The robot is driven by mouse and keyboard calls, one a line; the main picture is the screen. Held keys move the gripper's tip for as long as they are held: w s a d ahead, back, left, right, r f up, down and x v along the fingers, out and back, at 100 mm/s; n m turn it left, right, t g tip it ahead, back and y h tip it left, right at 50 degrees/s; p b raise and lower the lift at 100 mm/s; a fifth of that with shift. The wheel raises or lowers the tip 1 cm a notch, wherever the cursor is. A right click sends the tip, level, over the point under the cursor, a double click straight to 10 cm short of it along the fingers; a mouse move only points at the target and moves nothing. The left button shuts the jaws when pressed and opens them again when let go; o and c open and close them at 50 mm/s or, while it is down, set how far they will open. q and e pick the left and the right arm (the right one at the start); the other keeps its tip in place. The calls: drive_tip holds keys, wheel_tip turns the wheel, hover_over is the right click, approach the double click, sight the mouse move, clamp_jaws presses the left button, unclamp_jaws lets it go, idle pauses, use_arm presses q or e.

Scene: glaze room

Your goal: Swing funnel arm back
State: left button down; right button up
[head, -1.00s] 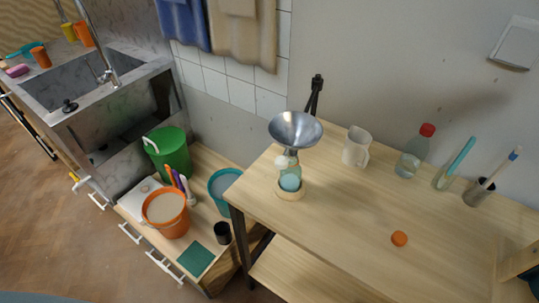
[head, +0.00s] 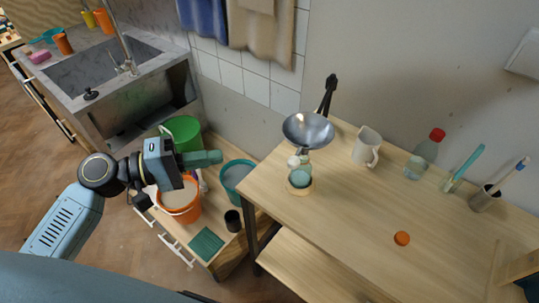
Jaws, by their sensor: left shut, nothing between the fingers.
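The metal funnel (head: 308,130) hangs from a black stand (head: 328,95) at the back left of the wooden table. It sits above a small clear bottle with pale blue contents (head: 300,176), which stands on a round wooden base (head: 299,190). The funnel's lower end overlaps the bottle top in this view, and I cannot tell if it is inside the neck. My left gripper (head: 214,158) has its fingers together and empty. It is in front of the green bucket, left of the funnel and apart from it. My right gripper does not show.
On the table (head: 350,220) are a white mug (head: 367,146), a red-capped bottle (head: 424,157), brush holders and an orange cap (head: 402,238). Green (head: 182,128), orange (head: 181,203) and teal (head: 234,176) buckets stand on the lower bench.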

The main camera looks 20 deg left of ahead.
use_arm(q)
drive_tip(key=s+d+p+x, duration=0.1)
drive_tip(key=s+p+x, duration=0.1)
drive_tip(key=x, duration=0.9)
drive_tip(key=shift+d+f+p, duration=0.2)
drive_tip(key=shift+d+p, duration=0.35)
drive_tip(key=shift+p, duration=0.35)
